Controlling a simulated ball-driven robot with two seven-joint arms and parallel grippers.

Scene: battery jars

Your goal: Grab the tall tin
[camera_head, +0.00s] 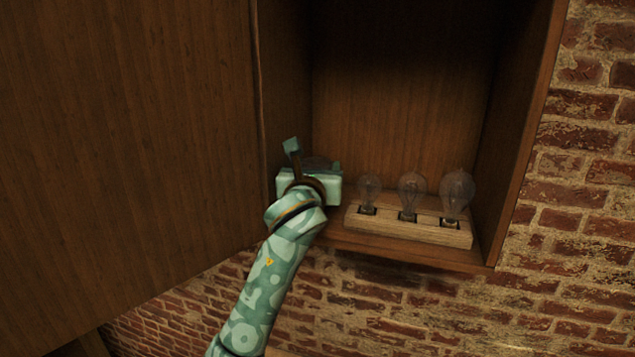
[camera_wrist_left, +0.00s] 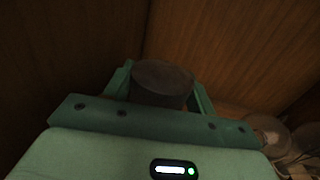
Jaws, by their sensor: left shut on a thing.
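The tall tin shows as a dark round-topped cylinder (camera_wrist_left: 162,78) between the fingers in the left wrist view. My left gripper (camera_head: 316,168) is inside the wooden cabinet at its left side, shut on the tin, with one finger on each side of it. In the head view only a dark bit of the tin's top (camera_head: 318,161) shows behind the gripper. Its lower part is hidden by the gripper, so I cannot tell whether it touches the shelf. My right gripper is not in view.
A wooden block (camera_head: 410,225) with three glass bulbs stands on the cabinet floor (camera_head: 400,250), just right of my gripper. The cabinet door (camera_head: 130,130) stands open at the left. The space above the bulbs is clear. A brick wall (camera_head: 580,180) surrounds the cabinet.

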